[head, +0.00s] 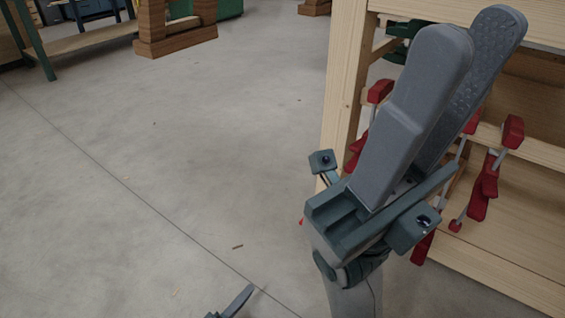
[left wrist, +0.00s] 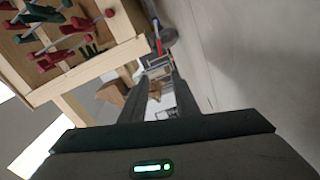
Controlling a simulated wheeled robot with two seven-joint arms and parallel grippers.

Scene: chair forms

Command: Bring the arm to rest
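My right gripper (head: 475,35) stands large at the right of the head view, pointing up in front of a wooden workbench. Its two grey fingers overlap in this view, but the textured inner face of the far one shows, so they are apart with nothing seen between them. Only a dark tip of my left gripper (head: 238,300) shows at the bottom edge of the head view. In the left wrist view, its two fingers (left wrist: 159,75) are apart, with distant background visible between them and nothing held.
The light wooden workbench (head: 345,90) fills the right, with red clamps (head: 484,188) hanging on it close behind my right gripper. Clamps (left wrist: 60,45) also show in the left wrist view. A green-legged bench (head: 90,40) stands far left. The concrete floor (head: 180,150) is mostly open.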

